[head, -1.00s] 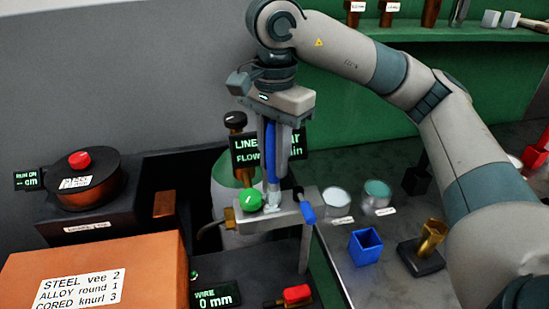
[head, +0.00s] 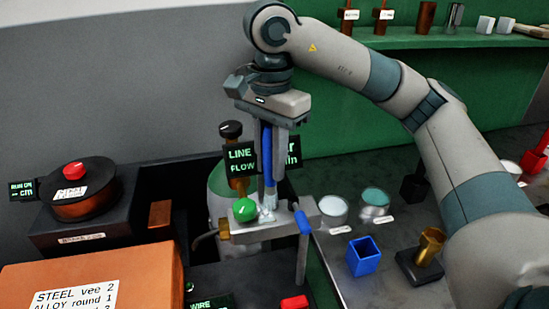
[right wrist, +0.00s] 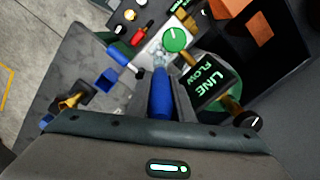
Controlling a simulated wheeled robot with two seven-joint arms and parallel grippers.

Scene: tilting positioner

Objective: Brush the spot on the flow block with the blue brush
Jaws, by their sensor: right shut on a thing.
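My right gripper (head: 269,165) points down and is shut on the blue brush (head: 267,158), which stands about upright between its fingers. The brush also shows in the right wrist view (right wrist: 160,100). Its pale bristles (head: 267,212) are at the top of the grey flow block (head: 258,229), beside the green knob (head: 245,209). They seem to touch the block, but I cannot be sure. The block shows pale past the bristles in the right wrist view (right wrist: 150,53). I cannot make out the spot; the bristles may hide it. My left gripper is out of view.
A black LINE FLOW sign (head: 240,158) stands close behind my right gripper, partly hidden by it. A blue-handled lever (head: 302,220) sits at the block's right end. A blue square cup (head: 363,256), a brass cup (head: 430,246) and two round tubs stand on the grey bench to the right.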

